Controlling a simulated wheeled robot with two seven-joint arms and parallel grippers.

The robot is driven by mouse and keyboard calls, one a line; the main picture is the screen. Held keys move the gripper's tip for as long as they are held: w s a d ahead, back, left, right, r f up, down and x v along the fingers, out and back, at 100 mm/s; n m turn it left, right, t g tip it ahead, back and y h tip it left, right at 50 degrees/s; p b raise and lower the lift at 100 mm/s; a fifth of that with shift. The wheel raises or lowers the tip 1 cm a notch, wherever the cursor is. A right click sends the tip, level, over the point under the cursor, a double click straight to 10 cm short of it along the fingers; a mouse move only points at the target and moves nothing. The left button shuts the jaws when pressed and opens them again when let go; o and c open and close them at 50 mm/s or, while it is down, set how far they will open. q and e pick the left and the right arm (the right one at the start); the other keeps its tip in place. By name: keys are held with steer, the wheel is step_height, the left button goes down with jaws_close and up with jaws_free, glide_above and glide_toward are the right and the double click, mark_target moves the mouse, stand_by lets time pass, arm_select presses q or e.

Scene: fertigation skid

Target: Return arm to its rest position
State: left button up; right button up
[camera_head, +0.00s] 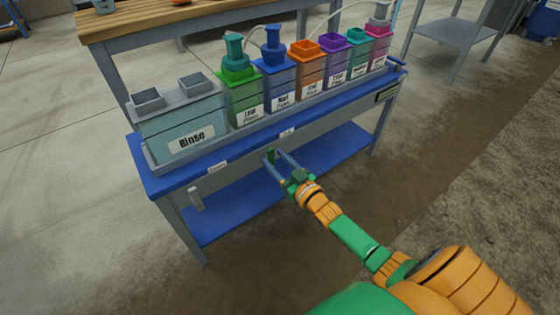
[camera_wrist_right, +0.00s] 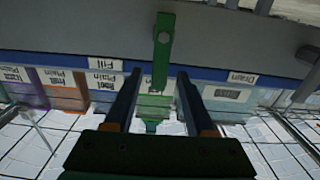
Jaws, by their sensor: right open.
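My right gripper (camera_head: 274,157) is open at the front of the blue and grey skid bench (camera_head: 150,180). A green lever (camera_head: 271,154) on the bench's front face shows at its fingertips. In the right wrist view the green lever (camera_wrist_right: 163,50) stands upright, just beyond and between the two separated fingers (camera_wrist_right: 158,77); I see no finger touching it. "Fill" (camera_wrist_right: 103,64) and "Drain" (camera_wrist_right: 242,78) labels appear upside down on either side. My right arm (camera_head: 350,235) reaches in from the lower right. My left gripper is out of view.
On the bench stand a "Rinse" tank (camera_head: 180,130), a green tank (camera_head: 243,100), a blue tank (camera_head: 279,85), an orange tank (camera_head: 308,68) and others to the right. A grey handle (camera_head: 196,198) is at the left leg. Floor in front (camera_head: 270,265) is clear.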

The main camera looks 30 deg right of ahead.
steer(key=s, duration=0.1)
steer(key=s+p, duration=0.1)
steer(key=s, duration=0.1)
steer(key=shift+s+d+r, duration=0.15)
steer(key=shift+s, duration=0.15)
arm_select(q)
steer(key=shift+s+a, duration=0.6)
arm_select(e)
steer(key=shift+s, duration=0.35)
